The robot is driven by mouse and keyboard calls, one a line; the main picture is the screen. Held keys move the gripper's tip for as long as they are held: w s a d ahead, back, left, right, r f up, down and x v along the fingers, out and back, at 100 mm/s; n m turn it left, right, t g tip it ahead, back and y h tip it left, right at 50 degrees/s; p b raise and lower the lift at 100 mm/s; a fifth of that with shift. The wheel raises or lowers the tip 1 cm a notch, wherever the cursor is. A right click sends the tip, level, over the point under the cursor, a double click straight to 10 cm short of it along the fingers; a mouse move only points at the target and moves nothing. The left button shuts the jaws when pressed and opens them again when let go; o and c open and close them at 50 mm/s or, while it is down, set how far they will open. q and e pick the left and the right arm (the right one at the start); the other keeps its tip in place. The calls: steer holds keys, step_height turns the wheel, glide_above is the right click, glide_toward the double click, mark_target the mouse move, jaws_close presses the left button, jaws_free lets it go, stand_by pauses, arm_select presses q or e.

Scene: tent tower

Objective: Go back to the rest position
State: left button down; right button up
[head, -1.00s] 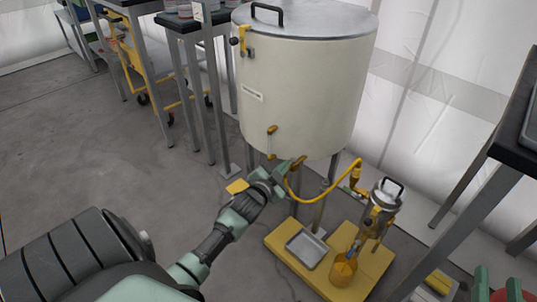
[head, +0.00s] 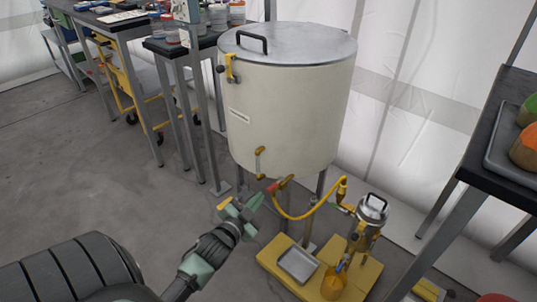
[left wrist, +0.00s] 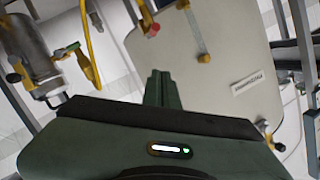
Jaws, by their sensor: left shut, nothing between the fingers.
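My left gripper (head: 251,203) is in front of the lower part of a big cream tank (head: 285,115), close to its red-handled outlet valve (head: 277,186). The gripper is shut and empty. In the left wrist view its fingers (left wrist: 160,88) are together, with the tank and the red valve handle beyond them. I cannot tell from the head view how wide the gap to the valve is. My right gripper is not in view.
A yellow hose (head: 300,214) runs from the valve to a small metal vessel (head: 368,220). A yellow platform (head: 268,260) carries a metal tray (head: 299,264) and an amber jug (head: 333,284). Dark tables stand left and right (head: 500,172). Grey floor at left is clear.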

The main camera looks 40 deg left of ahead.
arm_select(q)
steer(key=shift+s, duration=0.1)
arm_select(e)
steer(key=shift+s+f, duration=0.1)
arm_select(q)
steer(key=shift+d, duration=0.1)
